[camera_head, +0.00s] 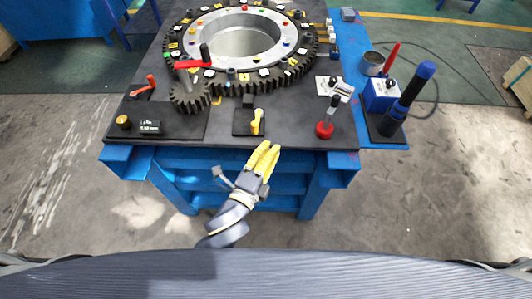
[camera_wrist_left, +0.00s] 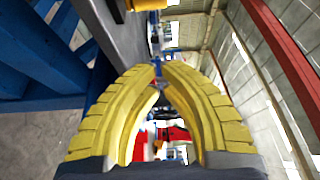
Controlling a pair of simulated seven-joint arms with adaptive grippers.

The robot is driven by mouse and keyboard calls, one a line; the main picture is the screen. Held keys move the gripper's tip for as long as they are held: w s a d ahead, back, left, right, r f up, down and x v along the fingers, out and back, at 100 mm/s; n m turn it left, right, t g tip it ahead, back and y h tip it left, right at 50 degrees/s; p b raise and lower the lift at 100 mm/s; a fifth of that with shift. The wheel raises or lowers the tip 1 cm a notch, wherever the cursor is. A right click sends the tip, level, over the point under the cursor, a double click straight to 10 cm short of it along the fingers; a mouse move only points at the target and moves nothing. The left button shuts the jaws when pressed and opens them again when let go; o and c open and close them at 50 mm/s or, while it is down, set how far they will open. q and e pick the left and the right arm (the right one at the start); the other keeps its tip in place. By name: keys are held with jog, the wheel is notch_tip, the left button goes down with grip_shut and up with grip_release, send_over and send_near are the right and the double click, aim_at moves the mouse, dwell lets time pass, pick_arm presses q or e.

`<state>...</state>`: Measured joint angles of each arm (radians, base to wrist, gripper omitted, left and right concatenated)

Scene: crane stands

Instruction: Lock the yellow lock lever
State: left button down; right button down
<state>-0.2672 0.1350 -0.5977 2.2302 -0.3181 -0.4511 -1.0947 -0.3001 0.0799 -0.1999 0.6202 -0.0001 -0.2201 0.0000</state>
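The yellow lock lever (camera_head: 257,121) stands on a small dark square plate (camera_head: 241,127) near the front edge of the dark tabletop, in the head view. My left gripper (camera_head: 269,146) has yellow fingers and is just in front of the table edge, below the lever in the picture and apart from it. In the left wrist view, the fingers of my left gripper (camera_wrist_left: 161,70) bow outward and their tips come together, with no object visible between the tips. A yellow piece (camera_wrist_left: 146,4) shows at the top of that view; I cannot tell whether it is the lever. My right gripper is not in view.
A blue-handled post (camera_head: 408,98) is farther right. A small dark gear (camera_head: 189,97) and a large gear ring (camera_head: 188,53) lie behind. Floor in front is clear.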

pick_arm(q)
jog(key=x, duration=0.6)
jog(key=shift+w, duration=0.1)
jog(key=shift+w+a, duration=0.15)
jog(key=shift+a, duration=0.75)
jog(key=shift+w+a, duration=0.15)
jog(key=shift+a, duration=0.85)
jog(key=shift+a, duration=0.15)
jog(key=shift+a+m+h, duration=0.1)
jog(key=shift+m+h, duration=0.2)
jog(key=shift+h, duration=0.2)
